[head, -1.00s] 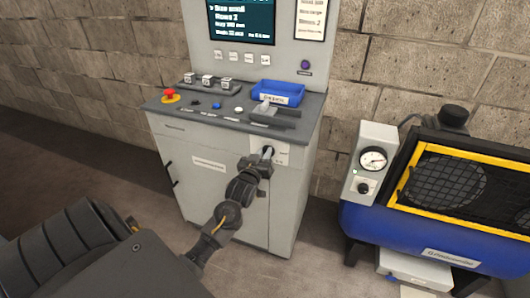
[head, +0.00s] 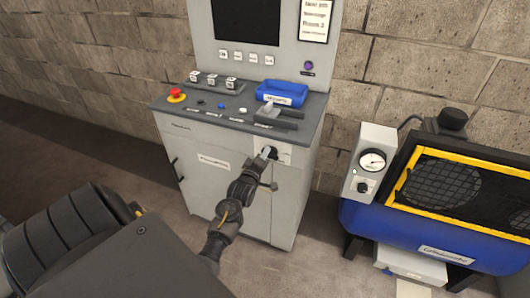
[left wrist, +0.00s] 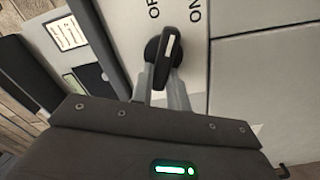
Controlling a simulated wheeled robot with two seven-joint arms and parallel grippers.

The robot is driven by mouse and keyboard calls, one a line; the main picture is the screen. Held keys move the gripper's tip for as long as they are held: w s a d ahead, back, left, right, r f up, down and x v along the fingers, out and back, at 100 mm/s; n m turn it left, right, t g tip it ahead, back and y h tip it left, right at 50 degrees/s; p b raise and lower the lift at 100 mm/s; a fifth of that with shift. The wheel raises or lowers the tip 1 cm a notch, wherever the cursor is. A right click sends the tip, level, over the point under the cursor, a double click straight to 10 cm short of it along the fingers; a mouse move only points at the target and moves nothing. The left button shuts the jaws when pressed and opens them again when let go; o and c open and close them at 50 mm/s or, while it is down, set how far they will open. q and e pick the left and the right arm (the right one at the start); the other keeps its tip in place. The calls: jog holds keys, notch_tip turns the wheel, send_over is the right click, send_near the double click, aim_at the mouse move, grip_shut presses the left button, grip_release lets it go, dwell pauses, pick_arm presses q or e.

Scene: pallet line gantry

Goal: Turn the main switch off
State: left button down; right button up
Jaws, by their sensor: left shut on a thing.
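The main switch (head: 275,152) is a black rotary knob on a light plate on the cabinet's front, near its upper right. In the left wrist view the switch (left wrist: 172,43) has a white mark on its handle and stands below the words OFF, at left, and ON, at right. The handle is tilted; I cannot tell for sure which word it points to. My left gripper (head: 266,153) is shut on the switch handle. Its fingers (left wrist: 163,82) lie on either side of the handle in the left wrist view. My right gripper is not in view.
The grey cabinet (head: 215,180) carries a dark screen (head: 246,20), a red emergency button (head: 176,95) and a blue tray (head: 282,93). A blue machine with a yellow-edged grille (head: 410,230) stands at right, with a gauge box (head: 371,160). Floor between them is clear.

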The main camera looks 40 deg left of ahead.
pick_arm(q)
jog(key=n+p, duration=0.1)
jog(key=n, duration=0.3)
jog(key=shift+f+n+p, duration=0.35)
jog(key=shift+n+p, duration=0.05)
dwell(0.4)
jog(key=c, duration=1.4)
grip_release()
jog(key=shift+a, duration=0.1)
jog(key=shift+o, duration=0.2)
jog(key=shift+s+f, duration=0.1)
